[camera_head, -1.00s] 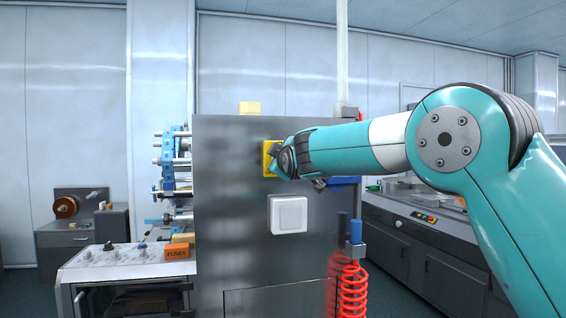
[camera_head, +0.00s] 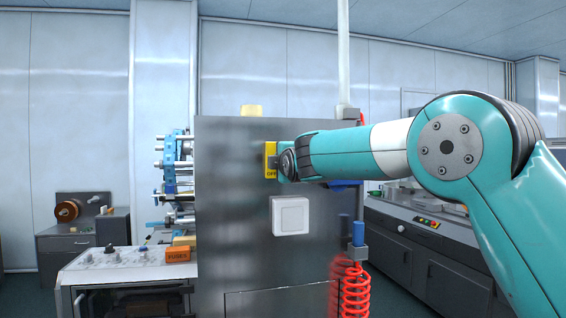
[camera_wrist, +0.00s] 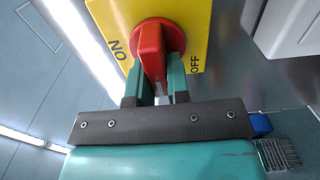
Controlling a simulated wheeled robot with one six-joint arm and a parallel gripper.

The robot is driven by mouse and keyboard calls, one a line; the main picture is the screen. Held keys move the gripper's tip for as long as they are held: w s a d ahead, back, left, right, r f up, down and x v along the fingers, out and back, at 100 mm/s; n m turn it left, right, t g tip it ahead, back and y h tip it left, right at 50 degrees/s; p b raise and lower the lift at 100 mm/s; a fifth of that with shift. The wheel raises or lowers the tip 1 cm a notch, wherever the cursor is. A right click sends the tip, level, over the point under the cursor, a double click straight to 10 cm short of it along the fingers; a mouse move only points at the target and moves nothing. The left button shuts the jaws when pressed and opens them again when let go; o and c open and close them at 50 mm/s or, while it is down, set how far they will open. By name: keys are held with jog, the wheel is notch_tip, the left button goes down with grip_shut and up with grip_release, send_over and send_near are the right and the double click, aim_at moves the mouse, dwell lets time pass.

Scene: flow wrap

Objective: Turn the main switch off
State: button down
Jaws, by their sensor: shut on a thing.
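The main switch is a yellow plate (camera_wrist: 198,22) with a red rotary knob (camera_wrist: 152,48) in the wrist view. ON is printed on the plate's left and OFF on its right there; the knob's grip lies between them. My gripper (camera_wrist: 158,75) has its two green fingers shut around the knob's grip. In the head view the yellow plate (camera_head: 270,152) is on the grey cabinet's front, with OFF legible low on it. My gripper (camera_head: 284,163) is against its right side there, and the knob is hidden.
The grey cabinet (camera_head: 235,240) fills the middle. A white square box (camera_head: 290,215) sticks out below the switch. A red coiled hose (camera_head: 355,285) hangs lower right. An orange fuses box (camera_head: 177,254) rests on a bench at left.

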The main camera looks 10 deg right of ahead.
dwell(0.3)
jog(key=c, duration=1.1)
grip_release()
jog(key=shift+s, duration=0.15)
jog(key=s+b, duration=0.7)
jog(key=s, duration=1)
jog(key=shift+s+b, duration=0.1)
jog(key=shift+b, duration=0.2)
jog(key=s+a+f+m+g+y, duration=0.25)
jog(key=s+f+g, duration=0.35)
jog(key=f, duration=0.5)
jog(key=s+a+f+m+g+y, duration=0.1)
jog(key=s+f+m+g, duration=0.3)
jog(key=s+f, duration=0.55)
jog(key=s+f+m+g, duration=0.1)
jog(key=s+f+g, duration=0.1)
jog(key=s, duration=0.3)
jog(key=s+f+m+g, duration=0.2)
jog(key=s+f+g, duration=0.1)
jog(key=s+f, duration=0.2)
jog(key=s+f+m+g, duration=0.1)
jog(key=s+f+g, duration=0.2)
jog(key=s, duration=0.3)
jog(key=shift+s+d+f+m+y, duration=0.1)
jog(key=shift+s+f+m+y, duration=0.1)
jog(key=shift+f, duration=0.2)
jog(key=shift+s+d+f+m+y, duration=0.1)
jog(key=shift+s+f+m+y, duration=0.05)
jog(key=shift+f, duration=0.2)
